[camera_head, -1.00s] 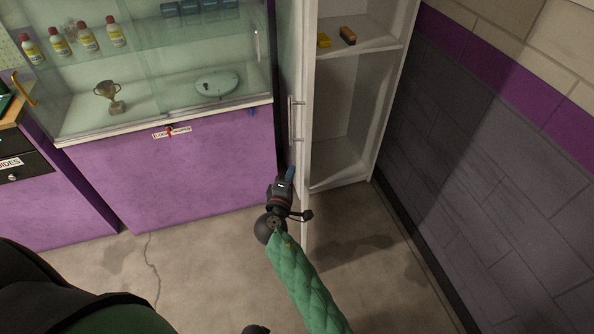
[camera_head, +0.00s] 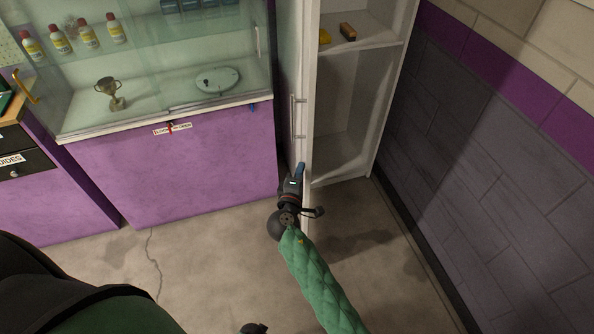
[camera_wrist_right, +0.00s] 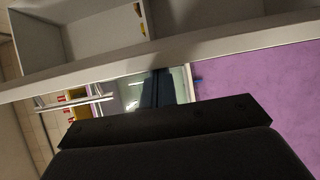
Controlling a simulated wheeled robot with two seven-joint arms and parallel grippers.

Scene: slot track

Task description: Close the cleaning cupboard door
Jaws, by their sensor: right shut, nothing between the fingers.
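The cleaning cupboard (camera_head: 341,110) is a tall white cabinet at the right, with its inside showing. Its door (camera_head: 310,60) stands open on the left side, seen nearly edge-on, with a vertical bar handle (camera_head: 293,118) on its outer face. My right gripper (camera_head: 300,170) is shut and empty, low at the door, below the handle; I cannot tell whether it touches.
A purple-fronted glass display case (camera_head: 180,175) stands left of the door, holding a trophy (camera_head: 110,92) and bottles. A small yellow item and an orange-brown item (camera_head: 347,32) lie on the cupboard's shelf. A dark wall is at the right. The floor before the cupboard is clear.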

